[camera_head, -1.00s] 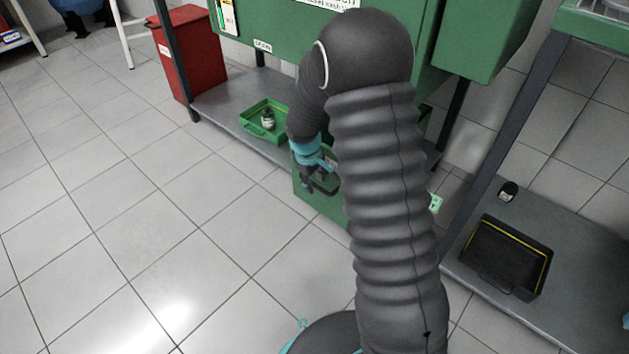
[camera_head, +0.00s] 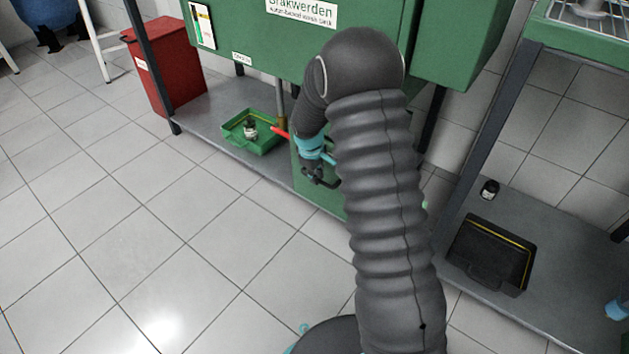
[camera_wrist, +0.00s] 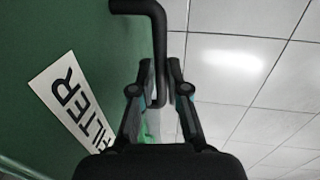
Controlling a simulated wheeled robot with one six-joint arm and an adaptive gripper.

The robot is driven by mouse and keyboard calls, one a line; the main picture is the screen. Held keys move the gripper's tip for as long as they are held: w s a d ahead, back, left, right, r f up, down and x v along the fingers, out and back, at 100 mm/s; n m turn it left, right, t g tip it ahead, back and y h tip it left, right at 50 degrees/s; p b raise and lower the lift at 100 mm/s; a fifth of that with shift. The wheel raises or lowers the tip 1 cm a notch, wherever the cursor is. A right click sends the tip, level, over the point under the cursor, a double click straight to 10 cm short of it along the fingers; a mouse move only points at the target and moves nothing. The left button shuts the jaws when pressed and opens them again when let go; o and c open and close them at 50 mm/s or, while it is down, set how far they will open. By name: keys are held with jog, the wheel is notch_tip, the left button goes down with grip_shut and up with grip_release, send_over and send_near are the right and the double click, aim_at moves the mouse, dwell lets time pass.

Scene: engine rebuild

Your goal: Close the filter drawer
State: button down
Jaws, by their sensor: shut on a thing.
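The filter drawer (camera_head: 322,203) is a green front low on the green machine, mostly behind my arm in the head view. In the wrist view its green face (camera_wrist: 60,40) fills the left, with a white label reading "FILTER" (camera_wrist: 72,103). A black bent bar handle (camera_wrist: 157,40) stands out from it. My gripper (camera_wrist: 160,68) is shut on the handle, one finger on each side. In the head view my gripper (camera_head: 319,174) is at the drawer front. My arm hides how far the drawer stands out.
A green tray (camera_head: 238,144) with a small bottle (camera_head: 250,129) lies on the lower shelf at left. A red bin (camera_head: 168,70) stands farther left. A black tray (camera_head: 462,250) and small dark bottle (camera_head: 489,190) are on the right shelf. The tiled floor at left is clear.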

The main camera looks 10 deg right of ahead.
jog(key=shift+w+d, duration=0.35)
jog(key=shift+d, duration=0.1)
jog(key=c, duration=1.2)
grip_release()
jog(key=shift+w+d, duration=0.1)
jog(key=shift+d, duration=0.15)
jog(key=shift+a, duration=0.15)
jog(key=r, duration=0.4)
jog(key=s+a+r, duration=0.1)
jog(key=r, duration=0.6)
jog(key=shift+s+a+r, duration=0.25)
jog(key=shift+a+r, duration=0.05)
jog(key=shift+r, duration=0.05)
